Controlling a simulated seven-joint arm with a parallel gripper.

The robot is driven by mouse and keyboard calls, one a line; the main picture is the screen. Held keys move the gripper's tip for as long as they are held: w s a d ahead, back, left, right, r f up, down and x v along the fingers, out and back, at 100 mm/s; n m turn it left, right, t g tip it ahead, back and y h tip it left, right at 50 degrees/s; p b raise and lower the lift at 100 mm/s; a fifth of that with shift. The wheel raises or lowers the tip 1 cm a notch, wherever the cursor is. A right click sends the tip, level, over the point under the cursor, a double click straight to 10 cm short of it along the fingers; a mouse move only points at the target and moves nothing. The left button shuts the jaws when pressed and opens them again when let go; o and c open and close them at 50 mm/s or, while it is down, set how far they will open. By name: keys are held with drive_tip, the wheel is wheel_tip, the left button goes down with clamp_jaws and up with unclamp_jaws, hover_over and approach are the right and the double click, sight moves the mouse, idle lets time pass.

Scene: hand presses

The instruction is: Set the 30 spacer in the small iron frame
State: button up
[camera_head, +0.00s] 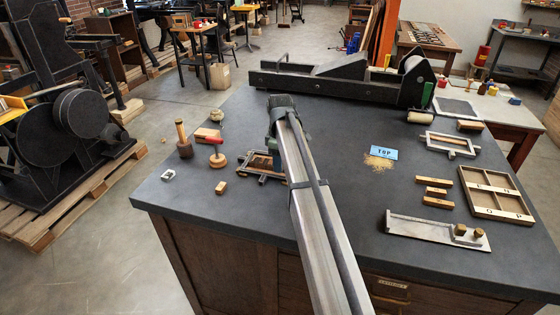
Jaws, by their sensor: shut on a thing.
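A small dark frame (246,179) lies on the bench left of my arm, with brown wooden pieces inside. I take it for the small iron frame; my arm and gripper hide its right part. My gripper (272,164) points down at this frame, low over it. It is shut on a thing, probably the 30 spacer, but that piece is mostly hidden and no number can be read. I cannot tell whether it touches the frame. Three loose wooden blocks (434,191) lie at the right; their marks are too small to read.
A lighter grey frame (428,148) lies at the right back, near a sectioned wooden tray (498,214) and a metal composing stick (425,230). A mallet (184,149), a red-handled stamp (217,160) and small blocks stand left. A long press (340,85) fills the back edge.

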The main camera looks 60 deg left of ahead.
drive_tip(key=o, duration=0.8)
drive_tip(key=shift+s+d+f, duration=0.1)
drive_tip(key=shift+d+f, duration=0.2)
drive_tip(key=shift+f, duration=0.5)
drive_tip(key=shift+o, duration=1)
drive_tip(key=shift+r, duration=0.2)
wheel_tip(320, 180, up, 13)
drive_tip(key=shift+a, duration=0.3)
